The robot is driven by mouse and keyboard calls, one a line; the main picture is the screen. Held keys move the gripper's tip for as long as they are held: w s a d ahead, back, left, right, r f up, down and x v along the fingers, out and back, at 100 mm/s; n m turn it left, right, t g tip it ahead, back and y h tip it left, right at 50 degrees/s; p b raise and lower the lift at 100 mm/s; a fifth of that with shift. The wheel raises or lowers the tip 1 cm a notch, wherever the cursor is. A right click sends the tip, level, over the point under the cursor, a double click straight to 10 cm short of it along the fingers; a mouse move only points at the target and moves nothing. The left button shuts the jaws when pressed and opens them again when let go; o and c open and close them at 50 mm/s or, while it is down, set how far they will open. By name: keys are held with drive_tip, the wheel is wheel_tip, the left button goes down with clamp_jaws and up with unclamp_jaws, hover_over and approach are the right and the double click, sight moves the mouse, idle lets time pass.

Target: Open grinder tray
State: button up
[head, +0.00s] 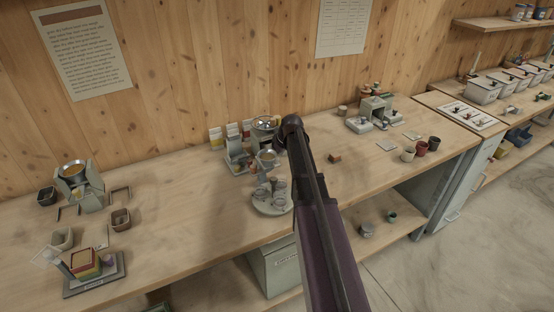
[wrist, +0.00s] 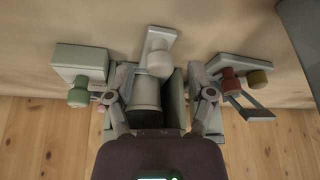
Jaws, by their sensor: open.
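In the wrist view my gripper (wrist: 160,96) is open, with its two fingers spread on either side of a grey cylindrical part (wrist: 146,94). I cannot tell whether they touch it. Beyond it is a pale plate (wrist: 158,34) with a white rounded knob (wrist: 159,62). A pale green box (wrist: 80,57) with a green knob (wrist: 78,97) is at the left. I cannot tell which part is the grinder tray. In the head view my arm hides the gripper.
In the head view, the long wooden bench (head: 190,220) carries a bowl-topped machine (head: 75,183) at left, a round plate with cups (head: 270,200) at centre and a grey machine (head: 376,108) at right. Small cups (head: 421,149) stand right of my arm. The bench's front middle-left is clear.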

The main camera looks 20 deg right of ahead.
idle(0.3)
clamp_jaws()
drive_tip(key=s, duration=1)
drive_tip(key=shift+s+d, duration=0.15)
unclamp_jaws()
drive_tip(key=shift+f, duration=0.1)
drive_tip(key=shift+r, duration=0.2)
